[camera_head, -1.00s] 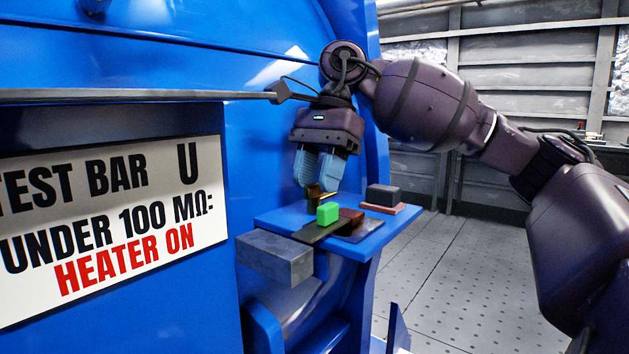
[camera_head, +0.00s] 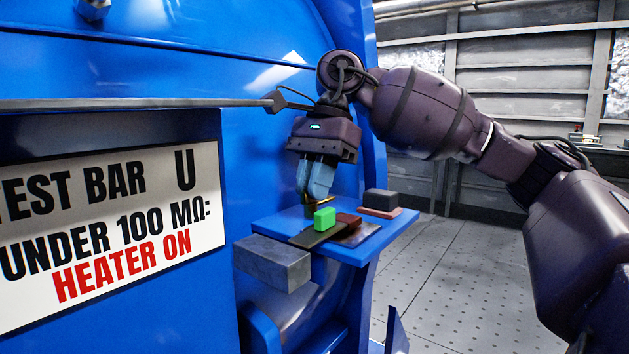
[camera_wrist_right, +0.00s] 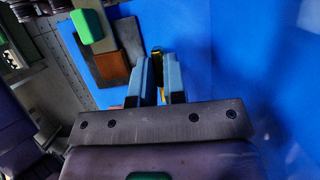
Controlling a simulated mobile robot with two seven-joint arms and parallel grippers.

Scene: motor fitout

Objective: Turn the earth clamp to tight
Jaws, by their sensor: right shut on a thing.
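The earth clamp appears to be the small dark and brass-coloured piece (camera_head: 309,210) at the back left of the blue shelf (camera_head: 371,241). My right gripper (camera_head: 313,198) points down onto it from above, with its pale blue fingers shut on it. In the right wrist view the yellow and black tip of this piece (camera_wrist_right: 157,62) shows between the fingers (camera_wrist_right: 158,75). The fingers hide most of it, so I cannot tell its turn angle. My left gripper is not in view.
Close in front of the fingers, a green block (camera_head: 324,219) sits on a dark plate (camera_head: 313,238) beside a brown block (camera_head: 348,220). A dark grey block (camera_head: 380,198) stands at the shelf's right. A grey bar (camera_head: 272,263) juts out at front left. The blue housing wall rises behind.

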